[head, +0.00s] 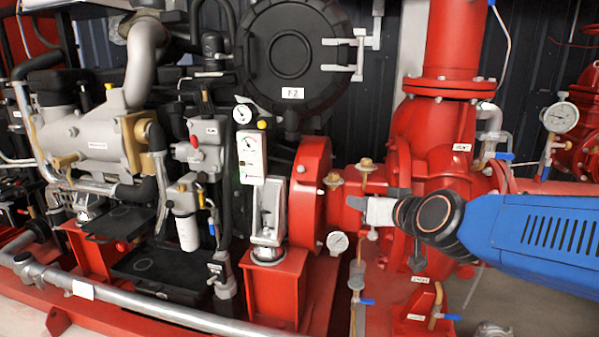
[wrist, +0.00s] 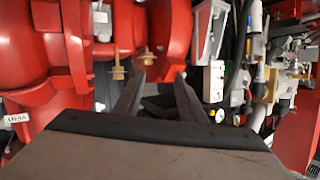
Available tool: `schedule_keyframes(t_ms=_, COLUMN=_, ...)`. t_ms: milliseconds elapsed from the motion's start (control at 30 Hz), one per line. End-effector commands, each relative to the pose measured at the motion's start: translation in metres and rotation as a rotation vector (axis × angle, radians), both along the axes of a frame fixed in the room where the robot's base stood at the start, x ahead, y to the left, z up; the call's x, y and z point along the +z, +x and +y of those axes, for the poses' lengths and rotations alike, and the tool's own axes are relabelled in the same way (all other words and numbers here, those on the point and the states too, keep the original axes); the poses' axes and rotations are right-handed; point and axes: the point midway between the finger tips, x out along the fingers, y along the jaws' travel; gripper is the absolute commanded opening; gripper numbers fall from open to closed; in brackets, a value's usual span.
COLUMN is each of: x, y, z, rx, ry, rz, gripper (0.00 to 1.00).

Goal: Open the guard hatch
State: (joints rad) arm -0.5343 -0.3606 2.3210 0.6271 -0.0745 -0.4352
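A round black hatch (head: 291,55) with a smaller raised disc at its centre and a white label stands upright at the top middle of the head view. Pale metal brackets (head: 345,52) sit at its right edge. My gripper (head: 366,210) is lower and to the right of the hatch, in front of the red pump housing, pointing left and clear of the hatch. In the wrist view my gripper (wrist: 160,80) shows two dark fingers spread apart with nothing between them. I cannot make out the hatch in the wrist view.
A red pump body (head: 440,150) stands behind my gripper. A red flange (head: 309,190) and a white gauge panel (head: 252,157) are to its left. A small dial (head: 338,243) hangs below it. A grey pipe (head: 150,308) crosses the front left.

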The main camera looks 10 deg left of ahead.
Motion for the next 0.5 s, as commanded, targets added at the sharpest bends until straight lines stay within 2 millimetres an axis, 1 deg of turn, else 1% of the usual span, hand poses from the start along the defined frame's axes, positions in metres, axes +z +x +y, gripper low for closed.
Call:
schedule_keyframes(t_ms=33, x=0.005, y=0.009, z=0.02, rx=-0.003, ry=0.014, rz=-0.031, gripper=0.37)
schedule_keyframes(t_ms=100, x=0.014, y=0.021, z=0.042, rx=-0.023, ry=0.036, rz=-0.08, gripper=0.37)
schedule_keyframes(t_ms=200, x=0.024, y=0.034, z=0.071, rx=-0.064, ry=0.055, rz=-0.142, gripper=0.37)
schedule_keyframes(t_ms=367, x=0.029, y=0.045, z=0.113, rx=-0.151, ry=0.064, rz=-0.223, gripper=0.37)
schedule_keyframes(t_ms=500, x=0.025, y=0.044, z=0.146, rx=-0.244, ry=0.044, rz=-0.278, gripper=0.37)
